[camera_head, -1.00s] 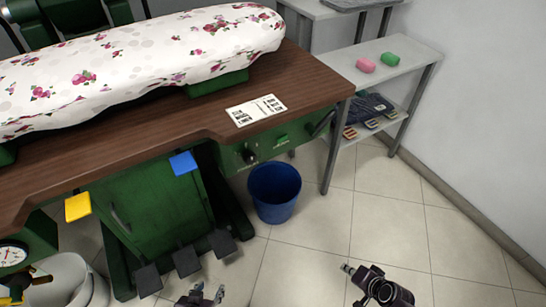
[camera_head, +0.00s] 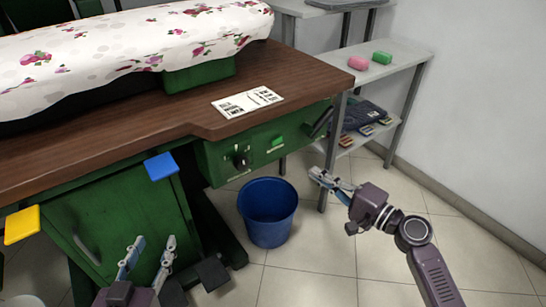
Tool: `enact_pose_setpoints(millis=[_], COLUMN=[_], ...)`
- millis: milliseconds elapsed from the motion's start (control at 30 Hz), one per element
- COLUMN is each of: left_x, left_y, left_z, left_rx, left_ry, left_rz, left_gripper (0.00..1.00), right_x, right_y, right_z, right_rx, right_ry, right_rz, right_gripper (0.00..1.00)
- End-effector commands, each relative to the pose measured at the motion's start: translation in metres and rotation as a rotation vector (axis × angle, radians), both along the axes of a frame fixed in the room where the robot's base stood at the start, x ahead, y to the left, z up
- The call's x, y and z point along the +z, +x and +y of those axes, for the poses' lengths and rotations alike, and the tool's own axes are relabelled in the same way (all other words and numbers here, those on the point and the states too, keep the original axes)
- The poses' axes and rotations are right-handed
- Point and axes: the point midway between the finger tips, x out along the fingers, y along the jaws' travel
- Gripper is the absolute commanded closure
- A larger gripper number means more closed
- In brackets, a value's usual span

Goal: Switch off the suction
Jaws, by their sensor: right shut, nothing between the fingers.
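The green control panel (camera_head: 215,163) is on the front of the ironing table, under its right part. It carries a black knob (camera_head: 240,157) and a bright green rocker-like switch (camera_head: 278,142). I cannot read which position the switch is in. My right gripper (camera_head: 318,177) is shut and empty, to the right of and below the panel, apart from it, pointing up and left. My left gripper (camera_head: 152,243) is open and empty, low in front of the green cabinet door, well left of the panel.
A blue bucket (camera_head: 268,215) stands on the floor below the panel. Blue (camera_head: 161,166) and yellow (camera_head: 22,225) tabs stick out at the table edge. A dark handle (camera_head: 321,121) is at the panel's right end. A grey shelf (camera_head: 404,50) stands behind right. Floor at right is clear.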

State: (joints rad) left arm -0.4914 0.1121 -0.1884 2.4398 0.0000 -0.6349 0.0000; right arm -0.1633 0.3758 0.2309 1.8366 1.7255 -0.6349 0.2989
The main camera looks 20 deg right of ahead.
Motion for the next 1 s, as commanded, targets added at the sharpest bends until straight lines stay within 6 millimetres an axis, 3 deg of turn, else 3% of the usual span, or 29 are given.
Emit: enact_pose_setpoints(millis=[533, 1000], left_x=[0.004, 0.006], left_y=[-0.001, 0.001], left_z=[0.000, 0.000], left_rx=[0.000, 0.000], left_ry=[-0.002, -0.006], left_rz=[-0.007, -0.025], left_gripper=[0.60, 0.60], right_x=[0.005, 0.005], right_y=[0.007, 0.082], right_z=[0.004, 0.045], right_rx=[0.004, 0.003], right_ry=[0.008, 0.009], right_rz=[-0.009, -0.010], right_gripper=[1.00, 1.00])
